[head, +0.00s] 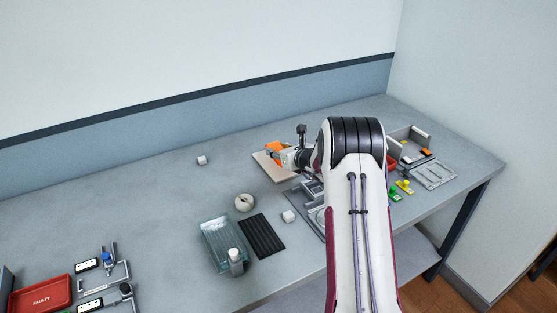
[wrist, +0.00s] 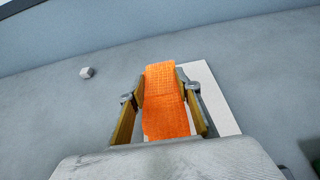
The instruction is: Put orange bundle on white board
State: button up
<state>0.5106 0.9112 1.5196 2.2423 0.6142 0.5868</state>
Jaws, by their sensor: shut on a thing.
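The orange bundle (wrist: 166,100) is a textured orange piece between the two fingers of my gripper (wrist: 163,100). In the head view the bundle (head: 275,149) shows at the tip of my gripper (head: 284,156), over the white board. The white board (wrist: 214,97) lies flat on the table, below and to the right of the bundle in the wrist view. In the head view the board (head: 272,171) is partly hidden by my gripper. My gripper is shut on the bundle. I cannot tell whether the bundle touches the board.
A small white cube (head: 202,160) lies left of the board. A white round piece (head: 244,202), a black ribbed mat (head: 262,236) and a clear bin (head: 220,240) stand nearer. A red tray (head: 40,296) is far left. A grey bin (head: 408,138) stands right of my arm.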

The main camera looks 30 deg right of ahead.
aim_at(278, 167)
jog(key=shift+f, duration=0.15)
jog(key=shift+f, duration=1.8)
jog(key=shift+f, duration=0.1)
jog(key=o, duration=1.1)
jog(key=shift+o, duration=0.2)
jog(key=shift+v, duration=6.05)
